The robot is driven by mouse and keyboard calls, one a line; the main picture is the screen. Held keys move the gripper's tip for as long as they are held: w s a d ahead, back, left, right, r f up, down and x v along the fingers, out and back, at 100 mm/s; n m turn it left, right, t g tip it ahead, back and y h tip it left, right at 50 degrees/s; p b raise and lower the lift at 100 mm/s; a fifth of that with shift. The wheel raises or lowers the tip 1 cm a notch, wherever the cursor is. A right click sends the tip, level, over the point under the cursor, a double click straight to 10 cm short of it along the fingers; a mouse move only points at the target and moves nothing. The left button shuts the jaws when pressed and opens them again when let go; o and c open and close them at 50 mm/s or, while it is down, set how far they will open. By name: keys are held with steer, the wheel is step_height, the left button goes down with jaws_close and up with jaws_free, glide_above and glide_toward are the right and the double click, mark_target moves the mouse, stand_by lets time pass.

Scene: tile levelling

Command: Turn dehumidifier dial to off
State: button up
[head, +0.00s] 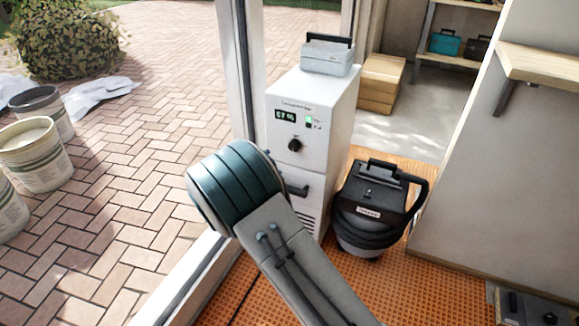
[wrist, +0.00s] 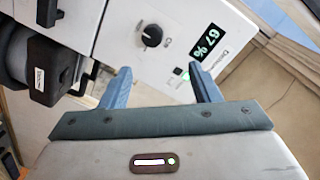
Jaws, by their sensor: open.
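The white dehumidifier (head: 311,90) stands upright by the door frame in the head view. Its front has a round black dial (head: 295,145) below a display (head: 285,114). In the wrist view the panel is tilted; the dial (wrist: 152,36) lies beyond the fingertips, roughly between them sideways, and the display (wrist: 207,41) reads 67 %. Small lettering sits beside the dial; I cannot tell where its pointer is set. My gripper (wrist: 163,82) is open and empty, its two blue fingers apart and not touching the dial. In the head view my arm hides the fingers.
A grey toolbox (head: 328,58) rests on top of the dehumidifier. A black vacuum (head: 372,205) stands close at its right, also in the wrist view (wrist: 45,70). A dark handle (head: 298,189) juts from the lower front. Buckets (head: 40,155) stand outside on the left paving.

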mark_target(293, 147)
steer(key=shift+m+h, duration=0.3)
steer(key=shift+h, duration=0.3)
steer(key=b+x, duration=0.1)
steer(key=x, duration=0.3)
steer(key=f+b+x, duration=0.1)
steer(key=b+x, duration=0.1)
steer(key=x, duration=0.2)
steer(key=f+b+x, duration=0.1)
steer(key=x, duration=0.3)
steer(key=shift+w, duration=0.25)
steer(key=shift+d, duration=0.1)
steer(key=c, duration=1)
